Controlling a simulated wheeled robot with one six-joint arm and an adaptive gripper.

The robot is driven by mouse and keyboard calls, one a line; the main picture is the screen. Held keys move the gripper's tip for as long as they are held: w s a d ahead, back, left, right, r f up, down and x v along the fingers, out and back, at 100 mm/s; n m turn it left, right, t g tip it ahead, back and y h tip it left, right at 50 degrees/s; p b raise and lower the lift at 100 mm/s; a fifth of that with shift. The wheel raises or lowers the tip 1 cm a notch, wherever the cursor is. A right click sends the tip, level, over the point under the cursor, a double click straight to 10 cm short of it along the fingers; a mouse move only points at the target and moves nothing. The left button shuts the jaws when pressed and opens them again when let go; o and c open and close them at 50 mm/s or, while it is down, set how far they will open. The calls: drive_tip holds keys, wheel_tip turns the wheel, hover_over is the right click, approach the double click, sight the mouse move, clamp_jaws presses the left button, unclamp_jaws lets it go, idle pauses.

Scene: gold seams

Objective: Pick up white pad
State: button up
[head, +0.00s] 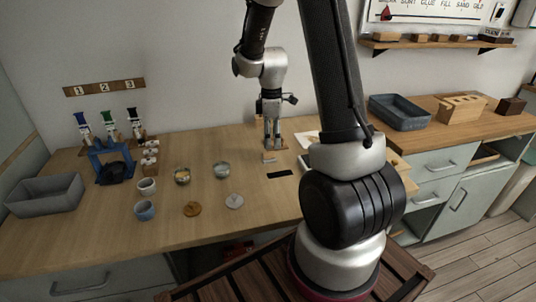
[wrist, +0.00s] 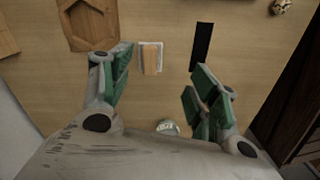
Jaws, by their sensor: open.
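A small pad (wrist: 160,58) lies flat on the wooden bench in the wrist view, with white edges and a tan band along its middle. In the head view the pad (head: 269,160) shows as a small pale and tan patch just below my fingertips. My gripper (head: 272,146) points down over it, apart from the bench. In the wrist view my gripper (wrist: 162,70) has its green-padded fingers spread wide, with nothing between them. The pad lies beyond the fingertips, nearer the left finger.
A black strip (head: 280,175) lies right beside the pad. A wooden piece with a hexagonal recess (wrist: 90,25) lies on its other side in the wrist view. Cups, including a blue one (head: 145,210), and a grey bin (head: 45,195) stand farther left on the bench.

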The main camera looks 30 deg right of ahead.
sight(269, 153)
drive_tip(key=shift+w+r+n, duration=0.1)
drive_tip(key=shift+w+n, duration=0.45)
drive_tip(key=shift+n, duration=0.55)
drive_tip(key=shift+f+n, duration=0.2)
drive_tip(key=shift+n, duration=0.1)
drive_tip(key=f, duration=0.7)
drive_tip(key=shift+w+a+f, duration=0.15)
drive_tip(key=shift+a+f, duration=0.05)
drive_tip(key=shift+f, duration=0.05)
drive_tip(key=c, duration=0.9)
